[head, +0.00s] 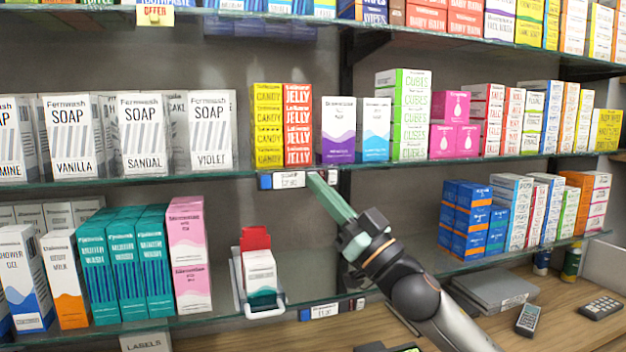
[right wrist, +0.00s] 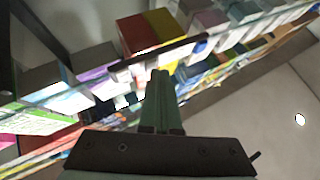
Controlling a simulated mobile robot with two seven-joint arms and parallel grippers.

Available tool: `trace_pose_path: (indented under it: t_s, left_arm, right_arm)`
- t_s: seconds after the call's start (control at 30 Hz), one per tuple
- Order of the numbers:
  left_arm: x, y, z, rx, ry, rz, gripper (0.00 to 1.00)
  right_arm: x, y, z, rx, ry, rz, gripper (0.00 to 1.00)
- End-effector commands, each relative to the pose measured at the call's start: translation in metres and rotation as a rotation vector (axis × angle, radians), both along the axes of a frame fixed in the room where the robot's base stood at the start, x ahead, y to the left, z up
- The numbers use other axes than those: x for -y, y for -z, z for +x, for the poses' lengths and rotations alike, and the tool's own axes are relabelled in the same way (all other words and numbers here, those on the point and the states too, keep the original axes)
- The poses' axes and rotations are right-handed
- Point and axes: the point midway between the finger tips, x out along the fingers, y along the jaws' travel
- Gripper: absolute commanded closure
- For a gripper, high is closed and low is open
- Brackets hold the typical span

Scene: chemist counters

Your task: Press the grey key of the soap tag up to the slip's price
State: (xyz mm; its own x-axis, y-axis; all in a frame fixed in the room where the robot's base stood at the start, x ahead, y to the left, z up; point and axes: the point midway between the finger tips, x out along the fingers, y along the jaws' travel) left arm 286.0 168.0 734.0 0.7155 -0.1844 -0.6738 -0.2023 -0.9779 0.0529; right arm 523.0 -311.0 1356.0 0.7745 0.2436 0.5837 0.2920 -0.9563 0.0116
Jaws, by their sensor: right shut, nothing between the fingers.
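A price tag (head: 290,180) with a blue left end and a white label sits on the middle shelf's front edge, below the candy and jelly boxes. Its print is too small to read, and I cannot make out a grey key. My right gripper (head: 317,178) is shut and empty, its green fingertips at the right part of this tag and partly covering it; whether they touch cannot be told. The right wrist view shows the closed fingers (right wrist: 160,76) just below a dark strip on the shelf edge. White soap boxes (head: 141,135) stand left on that shelf. My left gripper is out of view.
A second tag (head: 332,309) is on the lower shelf edge. A yellow offer card (head: 155,16) hangs from the top shelf. A white holder (head: 259,285) with a box stands lower centre. The wooden counter (head: 550,300) carries handheld devices at right.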

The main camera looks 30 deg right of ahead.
Motion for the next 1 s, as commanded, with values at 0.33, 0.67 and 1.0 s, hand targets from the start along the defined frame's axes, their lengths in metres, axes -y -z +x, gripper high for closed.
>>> trace_pose_path:
  t_s: [0.33,0.67,1.0]
  left_arm:
    - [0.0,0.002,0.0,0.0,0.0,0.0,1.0]
    - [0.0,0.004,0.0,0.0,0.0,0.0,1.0]
    - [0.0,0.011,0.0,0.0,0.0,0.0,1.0]
  right_arm:
    - [-0.003,0.002,-0.013,-0.002,0.001,0.0,1.0]
    - [-0.005,0.002,-0.019,0.0,0.001,-0.001,1.0]
    - [-0.013,0.002,-0.052,0.001,0.0,-0.002,1.0]
